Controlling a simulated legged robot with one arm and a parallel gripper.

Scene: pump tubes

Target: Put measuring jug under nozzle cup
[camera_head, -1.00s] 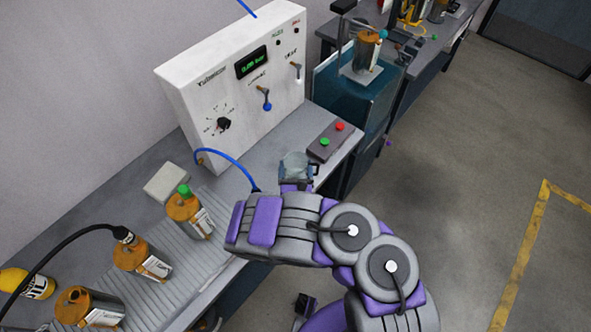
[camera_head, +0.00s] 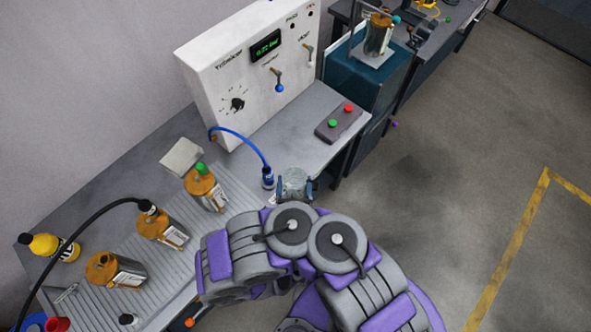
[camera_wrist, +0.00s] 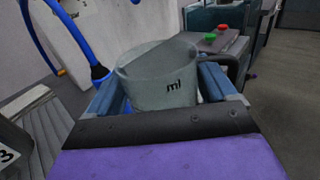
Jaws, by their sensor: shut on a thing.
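The measuring jug (camera_head: 294,184) is a clear grey cup marked "ml", with a dark handle on its right side. My gripper (camera_wrist: 165,92) is shut on the measuring jug, with a blue finger on each side of it; it also shows in the head view (camera_head: 295,190). The jug looks upright and empty. The nozzle (camera_head: 267,178) is the dark blue end of a blue hose (camera_head: 245,140) from the white panel. In the wrist view the nozzle (camera_wrist: 99,72) hangs just left of the jug, not over its opening. I see no separate nozzle cup.
A box with green and red buttons (camera_head: 339,123) is to the right. Several orange cans, including one with a green cap (camera_head: 205,190), stand on the ribbed conveyor (camera_head: 240,190) at left.

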